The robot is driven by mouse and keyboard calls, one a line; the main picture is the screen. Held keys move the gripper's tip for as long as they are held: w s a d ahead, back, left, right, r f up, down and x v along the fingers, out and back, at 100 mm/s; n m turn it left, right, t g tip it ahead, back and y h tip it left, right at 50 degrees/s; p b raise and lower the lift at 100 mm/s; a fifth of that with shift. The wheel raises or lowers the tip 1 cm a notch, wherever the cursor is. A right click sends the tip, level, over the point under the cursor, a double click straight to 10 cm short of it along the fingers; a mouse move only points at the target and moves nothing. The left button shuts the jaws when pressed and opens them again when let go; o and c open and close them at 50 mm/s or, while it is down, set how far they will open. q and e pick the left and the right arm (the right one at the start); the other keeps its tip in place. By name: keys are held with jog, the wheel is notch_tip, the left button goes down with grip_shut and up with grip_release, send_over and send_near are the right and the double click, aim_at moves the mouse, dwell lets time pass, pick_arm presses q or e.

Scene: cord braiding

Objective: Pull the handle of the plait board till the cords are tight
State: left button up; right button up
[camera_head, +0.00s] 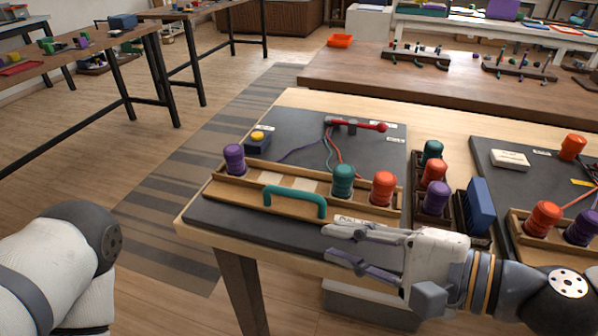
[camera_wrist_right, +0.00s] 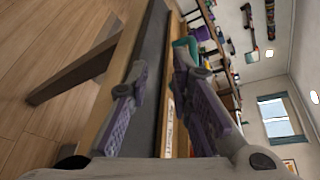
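The plait board (camera_head: 290,133) is a dark board on the near table. Its teal handle (camera_head: 295,197) stands on the wooden rail at the front and also shows in the wrist view (camera_wrist_right: 192,47). Purple (camera_head: 234,158), teal (camera_head: 343,180) and red (camera_head: 383,187) bobbins sit along the rail. Purple, green and red cords (camera_head: 336,147) run from the red clamp bar (camera_head: 355,126). My right gripper (camera_head: 328,243) is open and empty, in front of the board and right of the handle, apart from it. My left gripper is out of view; only its arm shows.
A rack (camera_head: 413,213) of spare bobbins and a blue brush-like block (camera_head: 480,207) stand right of the board. A second board (camera_head: 490,150) lies further right. The floor left of the table is clear.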

aim_at(298, 196)
jog(key=w+r, duration=0.1)
jog(key=w+d+r+m+t, duration=0.1)
jog(key=shift+d+r, duration=0.3)
jog(key=shift+w+d+r, duration=0.1)
jog(key=shift+w+r, duration=0.1)
jog(key=shift+w, duration=0.05)
jog(key=x, duration=1.1)
jog(key=shift+w+a+r+b, duration=0.1)
jog(key=shift+w+a+b, duration=0.15)
jog(key=shift+a+b, duration=0.15)
grip_shut()
